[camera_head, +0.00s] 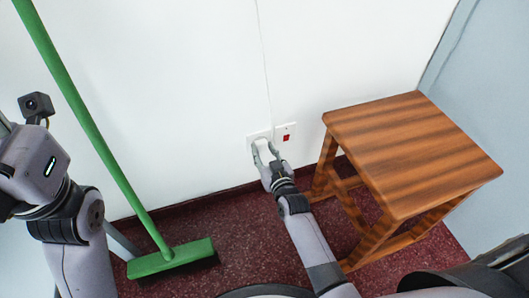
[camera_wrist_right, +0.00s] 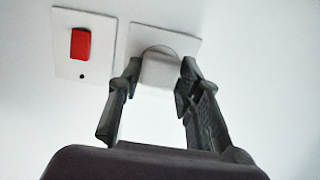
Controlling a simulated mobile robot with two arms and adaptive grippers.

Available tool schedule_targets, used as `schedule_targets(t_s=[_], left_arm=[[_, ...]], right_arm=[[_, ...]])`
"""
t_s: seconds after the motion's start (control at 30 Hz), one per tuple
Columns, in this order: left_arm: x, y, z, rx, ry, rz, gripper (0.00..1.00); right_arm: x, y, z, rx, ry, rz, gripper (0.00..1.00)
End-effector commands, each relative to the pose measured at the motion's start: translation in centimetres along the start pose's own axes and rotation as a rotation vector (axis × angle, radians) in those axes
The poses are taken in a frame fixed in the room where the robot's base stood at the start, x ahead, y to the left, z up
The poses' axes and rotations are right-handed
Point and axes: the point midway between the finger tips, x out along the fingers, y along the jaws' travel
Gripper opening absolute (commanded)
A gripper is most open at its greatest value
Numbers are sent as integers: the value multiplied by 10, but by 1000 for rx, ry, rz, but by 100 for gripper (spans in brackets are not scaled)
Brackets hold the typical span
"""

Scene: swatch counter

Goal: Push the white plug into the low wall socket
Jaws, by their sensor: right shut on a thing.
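The white plug (camera_wrist_right: 160,70) is between the fingertips of my right gripper (camera_wrist_right: 158,78), which is shut on it. It is at the round recess of the white wall socket (camera_wrist_right: 188,47). I cannot tell how deep it sits. In the head view, my right gripper (camera_head: 266,152) reaches up to the socket plate (camera_head: 251,140), low on the wall, and its fingers partly cover the plate. My left arm stands at the left of the head view, and its fingers are not visible.
A plate with a red switch (camera_head: 285,136) is directly right of the socket in the head view. A striped wooden stool (camera_head: 410,140) stands close right of my right arm. A green broom (camera_head: 172,262) leans on the wall at left. Dark red floor (camera_head: 245,245) lies between.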

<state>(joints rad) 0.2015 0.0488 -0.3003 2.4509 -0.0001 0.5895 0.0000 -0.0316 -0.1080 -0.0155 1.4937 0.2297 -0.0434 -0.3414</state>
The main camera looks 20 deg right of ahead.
Motion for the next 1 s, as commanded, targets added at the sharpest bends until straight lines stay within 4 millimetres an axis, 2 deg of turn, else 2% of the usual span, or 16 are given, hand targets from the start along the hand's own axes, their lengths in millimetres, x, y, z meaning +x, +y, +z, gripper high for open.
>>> schedule_targets(t_s=[0.13,0.17,0.5,0.83,1.0], left_arm=[[0,0,0,0,0,0,40],[0,0,0,0,0,0,40],[0,0,0,0,-2,0,40],[-2,-1,0,1,-9,-3,40],[-2,0,0,0,-7,-2,40]], right_arm=[[3,0,0,0,0,0,8],[4,0,0,0,0,0,33],[3,0,0,0,0,0,56],[1,0,0,0,-1,0,56],[-16,0,2,-1,-2,0,56]])
